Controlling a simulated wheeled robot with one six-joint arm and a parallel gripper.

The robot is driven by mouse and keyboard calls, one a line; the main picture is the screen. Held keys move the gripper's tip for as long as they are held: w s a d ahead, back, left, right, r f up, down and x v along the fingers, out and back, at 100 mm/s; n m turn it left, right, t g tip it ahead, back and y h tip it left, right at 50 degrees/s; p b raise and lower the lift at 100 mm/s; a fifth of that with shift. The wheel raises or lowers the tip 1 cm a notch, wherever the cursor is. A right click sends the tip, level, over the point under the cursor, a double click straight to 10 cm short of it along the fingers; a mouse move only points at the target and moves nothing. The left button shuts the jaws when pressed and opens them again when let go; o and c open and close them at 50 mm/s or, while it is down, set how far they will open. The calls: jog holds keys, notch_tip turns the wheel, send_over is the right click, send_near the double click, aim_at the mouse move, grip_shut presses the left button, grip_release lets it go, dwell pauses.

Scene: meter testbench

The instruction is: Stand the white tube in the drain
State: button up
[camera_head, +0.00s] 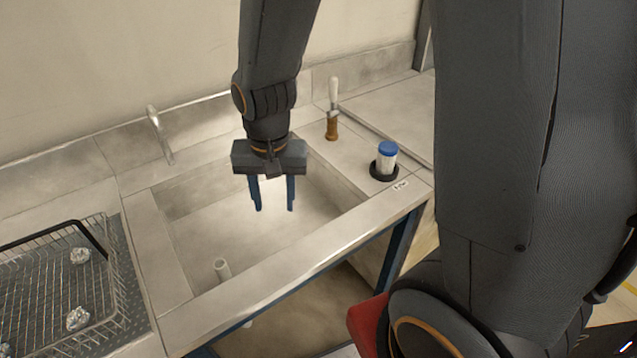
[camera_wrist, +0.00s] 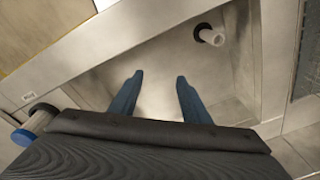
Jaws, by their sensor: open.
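The white tube (camera_head: 221,268) stands upright in the near left part of the sink basin. In the wrist view the white tube (camera_wrist: 213,37) has a dark ring, seemingly the drain (camera_wrist: 200,28), around its far end. How deep it sits in it I cannot tell. My gripper (camera_head: 273,209) is open with its blue fingers pointing down over the basin, apart from the tube and up and to the right of it. In the wrist view my gripper (camera_wrist: 160,76) has nothing between its fingers.
The sink basin (camera_head: 190,235) is otherwise empty. A faucet (camera_head: 160,135) stands at its back edge. A wire basket (camera_head: 110,285) with crumpled foil pieces is at left.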

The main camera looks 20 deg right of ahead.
jog(key=s+d+r+n, duration=0.3)
jog(key=d+r, duration=0.1)
jog(key=d, duration=0.5)
jog(key=shift+s+r+n+t, duration=0.15)
jog(key=shift+s+n+t, duration=0.15)
jog(key=shift+n, duration=0.1)
jog(key=shift+d, duration=0.1)
